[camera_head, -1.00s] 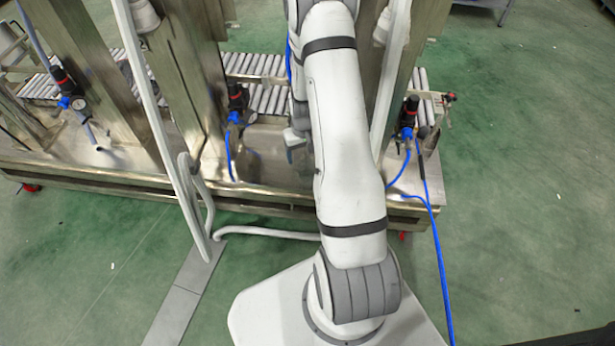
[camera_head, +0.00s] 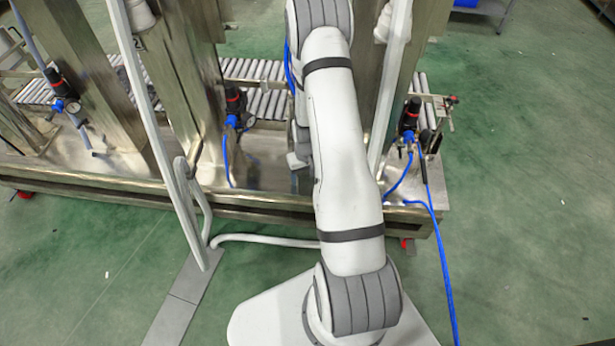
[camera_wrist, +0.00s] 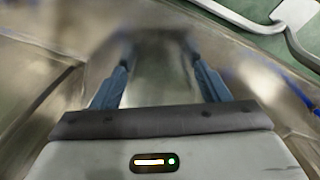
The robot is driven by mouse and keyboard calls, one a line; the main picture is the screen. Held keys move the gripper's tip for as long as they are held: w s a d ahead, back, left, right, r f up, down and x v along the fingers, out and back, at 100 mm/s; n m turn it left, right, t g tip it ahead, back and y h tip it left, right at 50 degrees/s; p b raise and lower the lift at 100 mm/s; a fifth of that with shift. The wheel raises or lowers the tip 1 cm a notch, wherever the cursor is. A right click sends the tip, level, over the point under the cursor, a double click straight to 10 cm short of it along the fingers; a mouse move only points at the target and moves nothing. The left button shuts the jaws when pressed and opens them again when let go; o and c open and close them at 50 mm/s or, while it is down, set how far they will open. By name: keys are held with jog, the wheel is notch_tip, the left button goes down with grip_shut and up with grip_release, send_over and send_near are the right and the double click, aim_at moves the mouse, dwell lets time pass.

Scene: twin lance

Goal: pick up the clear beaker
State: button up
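My gripper (camera_wrist: 160,66) shows in the wrist view with its two blue-grey fingers apart, pointing down toward a shiny metal surface. A faint, pale see-through patch lies between the fingers; I cannot tell whether it is the clear beaker or a reflection in the metal. No clear beaker can be made out for sure in either view. In the head view my arm covers most of the work area, and only a small grey part near its end shows just left of it, low over the metal bench (camera_head: 265,170).
Metal uprights (camera_head: 180,70) stand on the bench on both sides of my arm. A roller conveyor (camera_head: 265,103) runs behind. Black and blue regulators (camera_head: 233,105) with blue hoses stand nearby. A pale pipe (camera_head: 150,110) slants down at left. Green floor is open at right.

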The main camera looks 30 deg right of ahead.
jog(key=c, duration=0.9)
